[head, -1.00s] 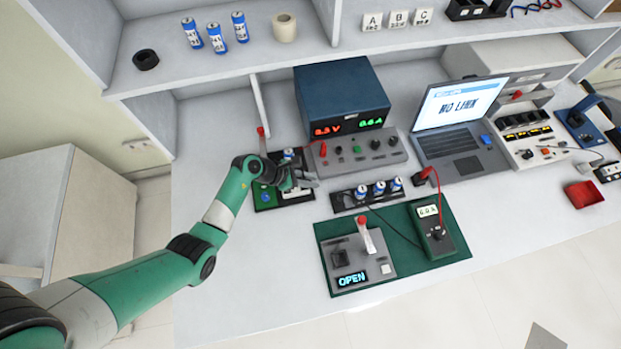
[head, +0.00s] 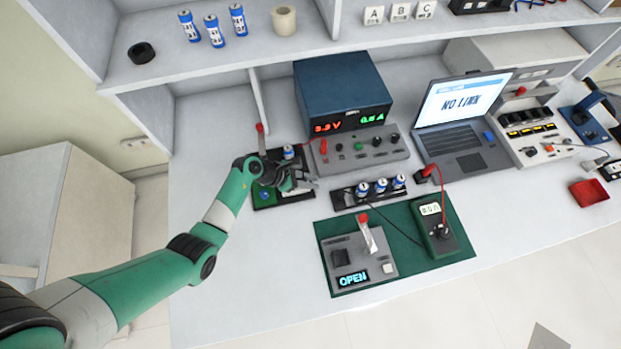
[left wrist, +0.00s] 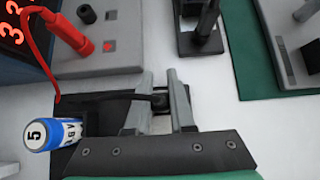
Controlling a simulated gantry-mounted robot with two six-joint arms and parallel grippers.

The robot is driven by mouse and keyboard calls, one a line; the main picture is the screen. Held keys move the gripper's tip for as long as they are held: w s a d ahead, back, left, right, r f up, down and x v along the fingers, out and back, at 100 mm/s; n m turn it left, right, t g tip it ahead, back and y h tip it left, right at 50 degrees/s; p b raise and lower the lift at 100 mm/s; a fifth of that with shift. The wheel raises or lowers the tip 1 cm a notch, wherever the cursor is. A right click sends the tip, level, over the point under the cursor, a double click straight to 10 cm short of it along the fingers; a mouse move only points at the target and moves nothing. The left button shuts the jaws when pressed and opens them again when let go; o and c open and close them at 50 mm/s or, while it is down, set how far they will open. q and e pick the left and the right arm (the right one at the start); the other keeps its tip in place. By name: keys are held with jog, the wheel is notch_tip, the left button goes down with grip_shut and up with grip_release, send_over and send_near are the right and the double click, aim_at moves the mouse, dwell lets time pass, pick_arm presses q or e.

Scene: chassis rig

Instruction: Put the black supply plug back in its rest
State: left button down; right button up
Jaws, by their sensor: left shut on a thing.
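My left gripper (left wrist: 160,84) is shut on a small black plug (left wrist: 160,102), which shows between its two fingers in the left wrist view. A dark cable (left wrist: 105,97) runs from the plug to the left. In the head view my left gripper (head: 303,184) is low over the right side of a dark board (head: 266,198) in front of the power supply (head: 342,92). Whether the plug touches anything below is hidden by the fingers. I cannot make out the rest for certain. My right gripper is not in view.
A black cell tray (head: 342,199), a green mat (head: 326,230) with a switch box, and a meter (head: 433,226) lie right of the gripper. The front bench is clear.

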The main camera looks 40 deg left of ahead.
pick_arm(q)
jog(key=shift+f, duration=0.2)
jog(key=c, duration=0.7)
grip_release()
jog(key=shift+s+a+r, duration=0.1)
jog(key=shift+s+r, duration=0.05)
jog(key=shift+r, duration=0.2)
jog(key=p+v, duration=0.5)
jog(key=v, duration=0.6)
jog(key=shift+f, duration=0.15)
